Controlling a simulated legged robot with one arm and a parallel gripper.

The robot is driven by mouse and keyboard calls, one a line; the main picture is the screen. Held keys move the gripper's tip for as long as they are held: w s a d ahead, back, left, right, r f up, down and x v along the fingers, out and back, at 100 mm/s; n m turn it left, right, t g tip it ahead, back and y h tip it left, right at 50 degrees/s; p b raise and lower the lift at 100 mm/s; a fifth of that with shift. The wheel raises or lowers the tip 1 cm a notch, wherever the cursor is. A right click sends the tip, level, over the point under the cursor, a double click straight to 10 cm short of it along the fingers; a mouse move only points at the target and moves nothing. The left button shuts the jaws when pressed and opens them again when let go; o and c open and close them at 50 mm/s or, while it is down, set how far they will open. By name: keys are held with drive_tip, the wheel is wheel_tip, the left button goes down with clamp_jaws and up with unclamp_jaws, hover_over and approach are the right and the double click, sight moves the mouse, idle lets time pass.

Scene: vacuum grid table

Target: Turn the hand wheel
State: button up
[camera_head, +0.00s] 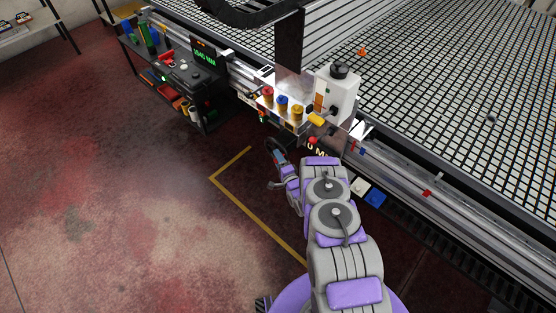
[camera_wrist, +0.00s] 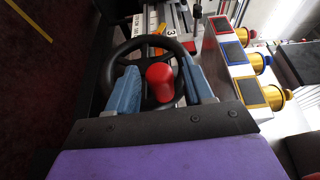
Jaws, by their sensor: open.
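The black hand wheel (camera_wrist: 112,62) has a round rim and a red knob (camera_wrist: 160,78) standing out towards the camera. In the wrist view it lies just beyond my gripper (camera_wrist: 160,68). The two blue fingers are open, one on each side of the red knob, which appears between them; I cannot tell whether either finger touches it. In the head view my gripper (camera_head: 277,160) is low in front of the table's edge, and the wheel shows only as a small dark arc beside it.
A panel with red, blue and yellow knobs (camera_head: 282,102) is mounted above the wheel, beside a white box (camera_head: 338,92). The grid table (camera_head: 450,100) spreads behind. A dark cart (camera_head: 190,80) with tools stands left. The floor (camera_head: 120,190) at left is clear.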

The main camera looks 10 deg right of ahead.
drive_tip(key=shift+a, duration=0.2)
clamp_jaws()
drive_tip(key=shift+s, duration=0.1)
drive_tip(key=shift+f, duration=0.15)
drive_tip(key=shift+s+d+f+t+b, duration=0.15)
drive_tip(key=shift+f+t+b, duration=0.4)
drive_tip(key=shift+b, duration=0.4)
drive_tip(key=t+b, duration=0.1)
drive_tip(key=m+b, duration=0.1)
drive_tip(key=shift+s+f+t+y+b, duration=0.2)
drive_tip(key=shift+t+y+b, duration=0.1)
drive_tip(key=shift+t+b, duration=0.1)
drive_tip(key=shift+r, duration=0.1)
